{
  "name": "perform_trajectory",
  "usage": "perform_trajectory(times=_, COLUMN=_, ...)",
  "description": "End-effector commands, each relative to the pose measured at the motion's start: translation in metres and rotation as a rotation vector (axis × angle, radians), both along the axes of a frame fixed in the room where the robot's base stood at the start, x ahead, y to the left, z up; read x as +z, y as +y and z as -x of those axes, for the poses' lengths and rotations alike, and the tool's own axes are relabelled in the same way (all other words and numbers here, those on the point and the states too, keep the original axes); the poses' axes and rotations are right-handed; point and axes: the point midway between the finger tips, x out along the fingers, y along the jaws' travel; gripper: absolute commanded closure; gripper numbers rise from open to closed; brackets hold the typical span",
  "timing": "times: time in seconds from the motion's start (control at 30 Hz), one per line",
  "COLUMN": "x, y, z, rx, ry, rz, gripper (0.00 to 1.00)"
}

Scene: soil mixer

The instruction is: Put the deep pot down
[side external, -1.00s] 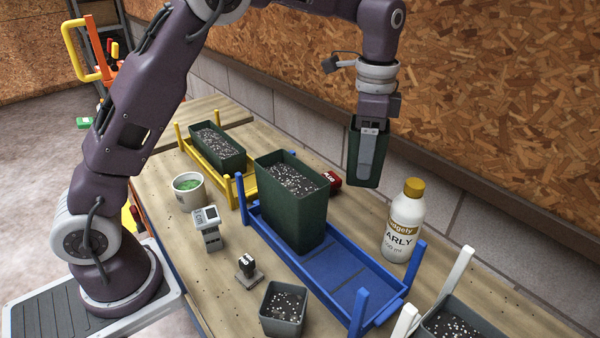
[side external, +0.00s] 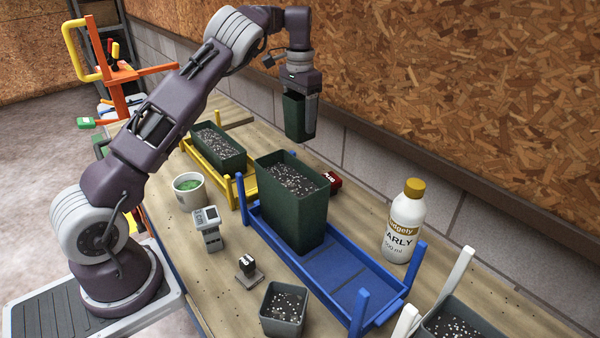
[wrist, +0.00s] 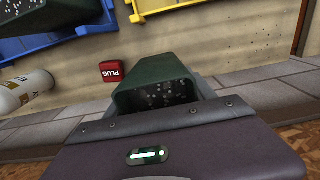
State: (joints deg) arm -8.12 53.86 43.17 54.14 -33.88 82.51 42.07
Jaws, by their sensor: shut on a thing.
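My gripper (side external: 308,104) is shut on a tall dark green pot (side external: 294,118), holding it in the air by its wall, near the back wall. In the wrist view the held pot (wrist: 150,72) is just ahead of my gripper, with dark, white-flecked soil (wrist: 170,95) inside. In the side view it hangs roughly upright, apart from the table. Another deep green pot (side external: 300,222), full of soil, stands in the left part of the blue tray (side external: 345,277). The tray's right part is empty.
A yellow tray (side external: 220,172) holds a long green planter (side external: 222,152). A red PLUG block (side external: 332,181) lies behind the blue tray. A white bottle (side external: 405,225), a grey pot (side external: 284,318), a meter (side external: 208,232) and a white cup (side external: 188,197) stand around. Blue posts rise at the tray's corners.

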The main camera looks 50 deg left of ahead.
Motion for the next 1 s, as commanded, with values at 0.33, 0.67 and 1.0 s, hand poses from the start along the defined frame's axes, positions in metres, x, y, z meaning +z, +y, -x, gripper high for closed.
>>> perform_trajectory(times=0.33, x=-0.067, y=-0.001, z=0.001, rx=-0.001, ry=0.002, rz=-0.002, gripper=0.82)
perform_trajectory(times=0.67, x=-0.113, y=0.0, z=0.0, rx=-0.001, ry=-0.001, rz=-0.002, gripper=0.82)
perform_trajectory(times=1.0, x=-0.116, y=0.0, z=0.0, rx=-0.002, ry=-0.002, rz=-0.002, gripper=0.29)
